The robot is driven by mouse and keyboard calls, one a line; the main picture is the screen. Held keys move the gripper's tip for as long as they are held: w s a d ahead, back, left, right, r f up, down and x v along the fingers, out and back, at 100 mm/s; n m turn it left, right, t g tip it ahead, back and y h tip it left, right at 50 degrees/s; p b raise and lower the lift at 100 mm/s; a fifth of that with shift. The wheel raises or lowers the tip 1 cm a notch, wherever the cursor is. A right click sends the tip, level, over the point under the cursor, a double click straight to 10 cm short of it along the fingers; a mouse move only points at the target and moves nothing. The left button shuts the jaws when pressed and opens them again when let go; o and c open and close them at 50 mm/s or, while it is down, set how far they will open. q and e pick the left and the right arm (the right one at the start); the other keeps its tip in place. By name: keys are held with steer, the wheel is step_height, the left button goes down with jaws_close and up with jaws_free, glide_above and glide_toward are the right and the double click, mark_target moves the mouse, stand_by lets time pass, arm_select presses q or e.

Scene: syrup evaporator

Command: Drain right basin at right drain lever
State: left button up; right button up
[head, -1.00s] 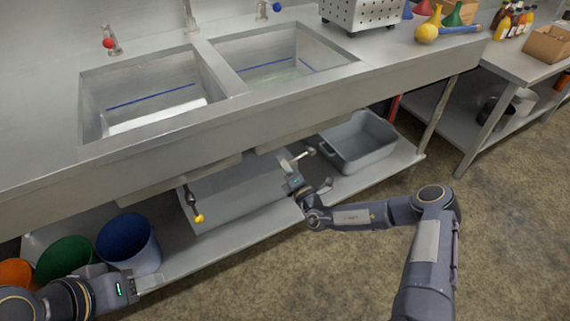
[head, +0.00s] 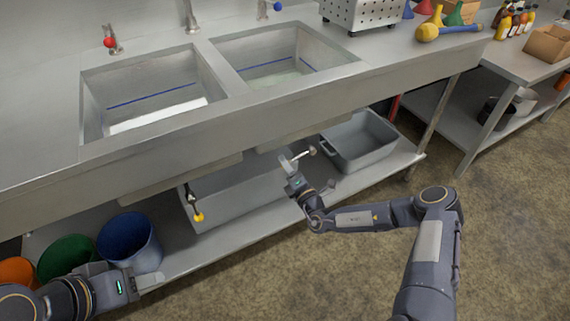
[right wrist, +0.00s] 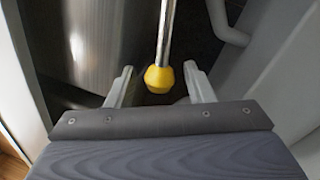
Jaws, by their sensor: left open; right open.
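The right basin (head: 318,52) is the right one of two steel sinks, with a blue line on its walls; its bottom is pale. The right drain lever (right wrist: 164,30) shows in the right wrist view as a metal rod with a yellow knob (right wrist: 159,79). My right gripper (right wrist: 159,88) is open, with a finger on each side of the knob and gaps visible. In the head view my right gripper (head: 288,163) is under the right basin's front, and the knob is not clearly visible. My left gripper (head: 150,281) is open and empty by the blue bucket.
Another drain lever with a yellow knob (head: 198,217) hangs under the left basin (head: 95,100). A grey tub (head: 362,152) stands on the lower shelf at right. Blue (head: 130,243), green (head: 66,257) and orange buckets stand at lower left.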

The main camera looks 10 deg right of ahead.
steer(key=v, duration=0.7)
steer(key=shift+p, duration=0.4)
